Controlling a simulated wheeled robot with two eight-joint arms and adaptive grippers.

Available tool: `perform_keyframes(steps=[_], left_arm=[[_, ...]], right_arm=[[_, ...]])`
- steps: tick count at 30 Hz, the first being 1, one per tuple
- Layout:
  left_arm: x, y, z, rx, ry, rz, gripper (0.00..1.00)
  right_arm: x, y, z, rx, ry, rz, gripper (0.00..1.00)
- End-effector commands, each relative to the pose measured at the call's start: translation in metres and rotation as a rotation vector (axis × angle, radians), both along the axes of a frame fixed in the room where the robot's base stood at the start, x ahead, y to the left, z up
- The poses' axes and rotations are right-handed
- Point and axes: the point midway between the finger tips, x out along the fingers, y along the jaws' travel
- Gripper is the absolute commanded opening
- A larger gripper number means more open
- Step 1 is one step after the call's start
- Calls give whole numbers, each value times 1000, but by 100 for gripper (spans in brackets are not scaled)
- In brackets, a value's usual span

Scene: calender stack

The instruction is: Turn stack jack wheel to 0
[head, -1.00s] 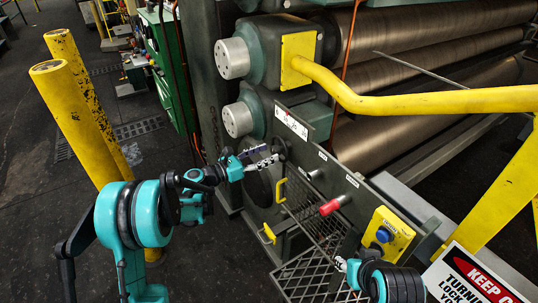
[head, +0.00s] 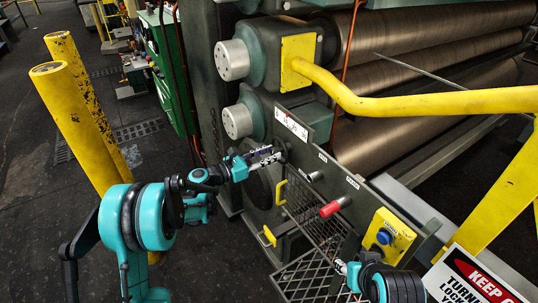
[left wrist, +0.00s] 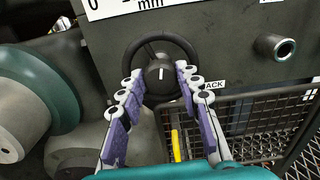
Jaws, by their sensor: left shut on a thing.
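The stack jack wheel is a small black handwheel (left wrist: 145,50) with a round hub and a white pointer mark, which stands about upright in the left wrist view. It is small and dark in the head view (head: 281,150), on the machine's dark panel. My left gripper (left wrist: 158,82) has its purple-padded fingers on either side of the hub, shut on the wheel. The fingers hide the lower rim. My left gripper also shows in the head view (head: 266,157). Part of my right gripper (head: 348,269) shows at the bottom; its fingers are unclear.
A white scale plate (left wrist: 135,5) marked 0 and mm sits above the wheel. A bare metal stub (left wrist: 274,46) is to the right. A red handle (head: 335,206), a yellow button box (head: 397,237), a mesh guard (head: 315,275) and a yellow rail (head: 420,100) stand nearby.

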Motion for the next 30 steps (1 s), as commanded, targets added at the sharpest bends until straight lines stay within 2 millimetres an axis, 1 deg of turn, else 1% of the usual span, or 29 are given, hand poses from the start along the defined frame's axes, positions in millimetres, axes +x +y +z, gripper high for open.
perform_keyframes(steps=[5,18,24,30], left_arm=[[0,0,0,55,-75,0,5],[-1,-1,-1,243,-334,0,5],[-1,-1,0,303,-417,0,5],[-2,-1,0,334,-460,0,5]], right_arm=[[0,0,-2,0,0,0,40],[0,0,-7,0,0,0,40],[0,0,-8,0,0,0,40],[0,0,-9,0,0,0,40]])
